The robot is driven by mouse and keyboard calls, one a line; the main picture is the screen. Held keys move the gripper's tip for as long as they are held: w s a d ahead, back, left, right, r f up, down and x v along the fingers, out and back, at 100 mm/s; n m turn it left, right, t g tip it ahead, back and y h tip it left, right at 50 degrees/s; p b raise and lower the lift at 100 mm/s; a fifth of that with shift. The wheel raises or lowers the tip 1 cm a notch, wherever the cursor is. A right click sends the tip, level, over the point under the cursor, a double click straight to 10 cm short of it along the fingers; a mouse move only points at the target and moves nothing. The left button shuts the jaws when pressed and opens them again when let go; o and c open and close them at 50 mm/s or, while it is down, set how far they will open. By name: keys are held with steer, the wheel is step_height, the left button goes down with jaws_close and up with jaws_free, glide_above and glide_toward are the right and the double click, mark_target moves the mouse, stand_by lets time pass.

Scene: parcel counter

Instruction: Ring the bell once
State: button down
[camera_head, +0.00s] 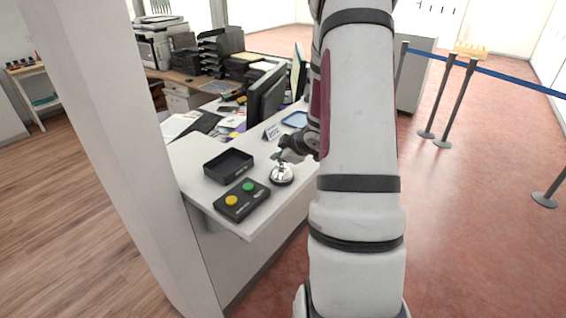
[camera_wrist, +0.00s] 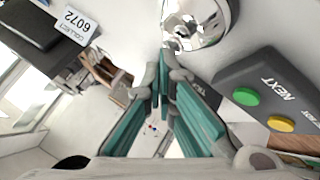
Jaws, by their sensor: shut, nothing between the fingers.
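The bell (camera_head: 281,174) is a shiny silver dome on the white counter, near its right edge. It also shows at the top of the wrist view (camera_wrist: 196,20), partly cut off by the frame. My gripper (camera_head: 281,157) is just above the bell in the head view. In the wrist view my gripper (camera_wrist: 163,62) is shut and empty, with the fingertips together close to the bell's dome. I cannot tell whether the tips touch the bell.
A black box with a green and a yellow button (camera_head: 241,200) sits at the counter's near end. A black open tray (camera_head: 229,165) lies left of the bell. A small sign (camera_head: 271,133), a blue tray (camera_head: 295,119) and a monitor (camera_head: 266,96) stand farther back.

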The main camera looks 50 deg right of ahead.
steer(key=shift+r+p, duration=2.85)
steer(key=shift+r, duration=0.1)
steer(key=shift+w+r, duration=0.15)
steer(key=shift+r, duration=0.1)
step_height(320, 180, up, 9)
steer(key=m+h+b, duration=0.1)
steer(key=h, duration=0.1)
glide_above(280, 165)
steer(key=w+a, duration=0.2)
steer(key=a, duration=0.3)
steer(key=s+a+r+m+g+b, duration=0.1)
steer(key=s+a+r+m+g, duration=0.2)
steer(key=a+r, duration=0.7)
steer(key=s+a+m+y+b, duration=0.2)
steer(key=s+a+y, duration=0.2)
steer(key=s+a, duration=1.6)
steer(key=shift+a+f, duration=0.2)
steer(key=shift+a, duration=0.8)
